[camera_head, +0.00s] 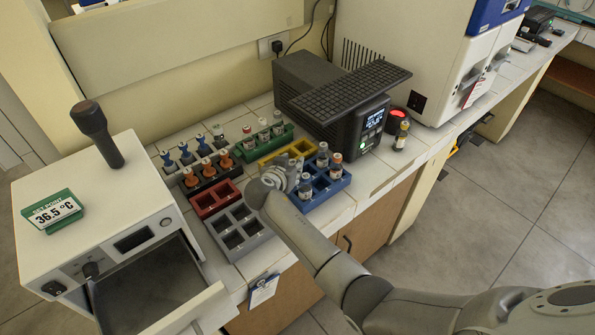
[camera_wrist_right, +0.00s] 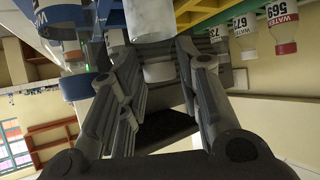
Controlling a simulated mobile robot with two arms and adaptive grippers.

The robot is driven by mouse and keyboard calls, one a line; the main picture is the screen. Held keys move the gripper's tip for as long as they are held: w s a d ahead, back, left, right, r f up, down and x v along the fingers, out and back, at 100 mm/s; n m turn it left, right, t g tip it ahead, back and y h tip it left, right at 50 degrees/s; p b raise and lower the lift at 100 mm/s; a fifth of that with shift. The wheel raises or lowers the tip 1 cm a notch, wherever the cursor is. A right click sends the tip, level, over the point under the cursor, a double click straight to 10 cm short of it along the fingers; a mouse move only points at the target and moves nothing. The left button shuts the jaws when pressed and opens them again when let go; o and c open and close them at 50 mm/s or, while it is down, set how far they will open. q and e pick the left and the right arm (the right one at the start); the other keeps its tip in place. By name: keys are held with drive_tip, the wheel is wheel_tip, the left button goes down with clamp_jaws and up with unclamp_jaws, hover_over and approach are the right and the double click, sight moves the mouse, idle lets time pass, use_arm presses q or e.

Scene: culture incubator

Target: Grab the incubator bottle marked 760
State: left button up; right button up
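The right gripper (camera_head: 280,180) is beside the blue rack (camera_head: 323,194) on the bench. In the right wrist view the gripper (camera_wrist_right: 158,68) is open, and its fingers stand either side of a white-capped bottle (camera_wrist_right: 150,18) that appears upside down; its number is not readable. In the right wrist view a red-capped bottle (camera_wrist_right: 280,22) reads 569, and a white-capped one (camera_wrist_right: 245,32) has a partly readable number. No label reading 760 is legible. The left gripper is not in view.
A grey rack (camera_head: 240,230), red rack (camera_head: 215,198), yellow rack (camera_head: 290,152) and green rack (camera_head: 262,146) stand close by. A white incubator with its door open (camera_head: 150,270) is at left. A black device (camera_head: 340,100) is behind; a single bottle (camera_head: 401,135) stands right of it.

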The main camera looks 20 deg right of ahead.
drive_tip(key=shift+s+a+r, duration=0.1)
drive_tip(key=shift+s+a, duration=0.1)
drive_tip(key=shift+a, duration=0.05)
drive_tip(key=shift+s+a+r, duration=0.15)
drive_tip(key=c, duration=0.4)
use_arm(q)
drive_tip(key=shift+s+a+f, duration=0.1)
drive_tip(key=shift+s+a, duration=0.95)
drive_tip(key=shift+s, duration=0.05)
use_arm(e)
clamp_jaws()
